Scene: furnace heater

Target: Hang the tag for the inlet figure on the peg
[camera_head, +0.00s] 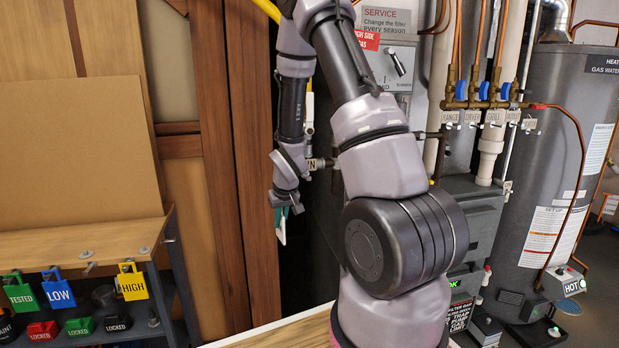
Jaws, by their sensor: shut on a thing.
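My gripper (284,212) points down in front of the dark gap right of the wooden posts. It is shut on a thin pale tag (282,231), seen nearly edge-on, so its wording cannot be read. Teal parts show beside it at the fingertips. On the front of the shelf at left hang a green TESTED tag (20,291), a blue LOW tag (58,288) and a yellow HIGH tag (132,281). A bare metal peg (89,267) sticks out between LOW and HIGH. No inlet figure is legible; my arm hides much of the middle.
The wooden shelf (70,242) has red, green and black LOCKED items (79,326) below its tags. A grey water heater (560,150) and gas pipes with blue valves (483,92) stand at right. A wooden surface edge (290,331) lies below my arm.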

